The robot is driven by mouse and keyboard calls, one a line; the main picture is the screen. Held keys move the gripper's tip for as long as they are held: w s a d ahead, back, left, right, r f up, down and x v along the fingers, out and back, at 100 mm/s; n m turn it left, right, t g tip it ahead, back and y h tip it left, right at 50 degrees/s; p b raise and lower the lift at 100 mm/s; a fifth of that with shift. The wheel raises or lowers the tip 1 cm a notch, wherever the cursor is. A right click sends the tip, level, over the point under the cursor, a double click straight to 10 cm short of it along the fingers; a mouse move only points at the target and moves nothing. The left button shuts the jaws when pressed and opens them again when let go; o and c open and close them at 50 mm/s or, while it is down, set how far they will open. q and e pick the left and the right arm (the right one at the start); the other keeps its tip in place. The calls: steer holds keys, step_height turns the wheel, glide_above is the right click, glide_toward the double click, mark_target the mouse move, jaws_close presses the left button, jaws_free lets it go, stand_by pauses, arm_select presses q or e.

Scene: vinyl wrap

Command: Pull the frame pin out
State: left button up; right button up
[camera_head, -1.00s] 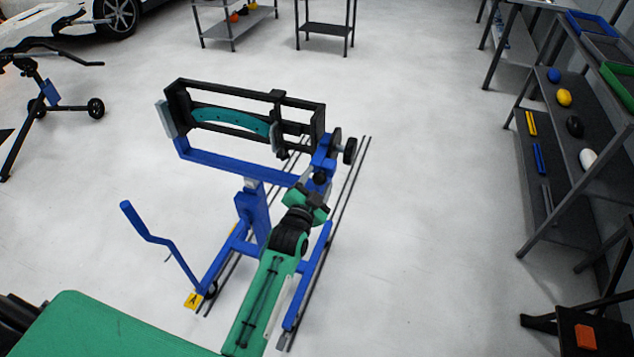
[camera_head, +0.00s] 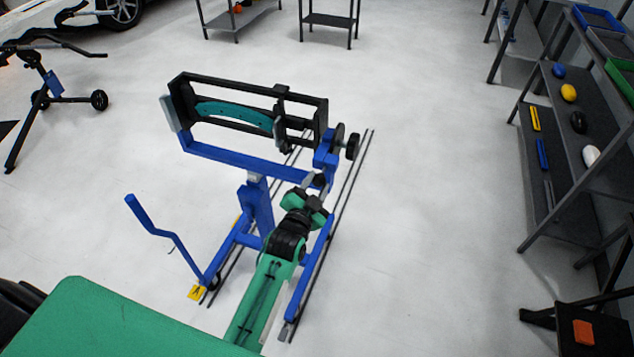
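A blue wheeled stand (camera_head: 255,209) carries a black rectangular frame (camera_head: 303,106) with a teal curved piece (camera_head: 232,115) inside it. A black round knob (camera_head: 352,146) sits at the frame's right end, beside a blue bracket (camera_head: 325,152). My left gripper (camera_head: 312,184), on my green arm, is just below that bracket, close to the stand's right side. Its fingertips are small and partly merge with the dark parts there, so I cannot tell whether they are open or shut. I cannot make out the frame pin clearly. My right gripper is out of view.
A blue crank handle (camera_head: 150,228) sticks out at the stand's left. Dark rails (camera_head: 352,194) lie on the floor beneath it. A grey shelf (camera_head: 566,139) with colored items stands at the right. A black stool (camera_head: 596,325) is at the lower right. The floor between is clear.

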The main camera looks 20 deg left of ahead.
arm_select(q)
steer(key=o, duration=0.3)
steer(key=shift+s, duration=0.15)
steer(key=shift+s, duration=0.3)
steer(key=s+b, duration=0.3)
steer(key=s, duration=1)
steer(key=shift+a, duration=0.25)
steer(key=shift+s, duration=0.1)
